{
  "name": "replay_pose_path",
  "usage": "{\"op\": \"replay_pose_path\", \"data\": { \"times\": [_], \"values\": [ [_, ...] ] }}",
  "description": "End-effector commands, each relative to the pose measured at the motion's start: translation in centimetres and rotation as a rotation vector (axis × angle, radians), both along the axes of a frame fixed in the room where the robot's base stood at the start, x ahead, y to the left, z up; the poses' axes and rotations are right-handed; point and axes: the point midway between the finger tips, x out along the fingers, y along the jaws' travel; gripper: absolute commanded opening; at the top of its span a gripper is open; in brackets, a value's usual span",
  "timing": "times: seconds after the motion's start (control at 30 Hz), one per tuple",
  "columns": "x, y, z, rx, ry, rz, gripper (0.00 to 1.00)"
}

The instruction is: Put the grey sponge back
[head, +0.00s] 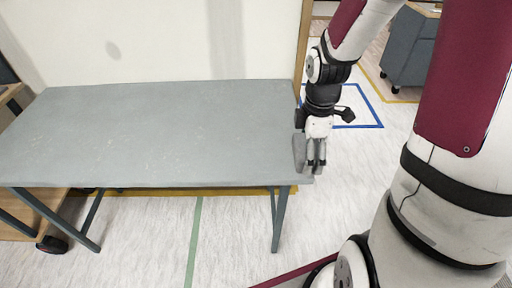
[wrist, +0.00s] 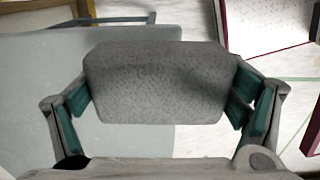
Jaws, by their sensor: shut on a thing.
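The grey sponge (wrist: 158,82) is a rounded, speckled grey block. My gripper (wrist: 160,105) is shut on it, with a green-padded finger at each of its ends in the wrist view. In the head view my gripper (head: 314,160) points down at the right end of the grey table (head: 150,130). The sponge (head: 299,152) shows there as a grey slab beside the fingers, at the table's right edge. I cannot tell whether it touches the table.
The table top is bare and wide open to the left of my gripper. A pale wall stands behind it. Blue and yellow tape lines mark the floor, and a grey cabinet (head: 408,50) stands at the back right.

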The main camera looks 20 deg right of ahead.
Motion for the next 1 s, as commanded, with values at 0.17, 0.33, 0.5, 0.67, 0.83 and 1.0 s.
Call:
{"op": "replay_pose_path", "data": {
  "times": [0.17,0.33,0.5,0.67,0.83,1.0],
  "values": [
    [1.4,1.0,-0.3,0.001,0.000,0.004,0.62],
    [4.6,3.3,-0.7,0.001,0.000,0.005,0.62],
    [7.9,5.7,-1.1,0.001,-0.001,0.004,0.62],
    [10.1,7.3,-1.3,0.000,0.000,0.001,0.62],
    [10.9,7.9,-1.3,0.000,0.000,-0.002,0.62],
    [12.2,8.8,-1.5,0.001,0.000,0.001,0.62]
  ]
}}
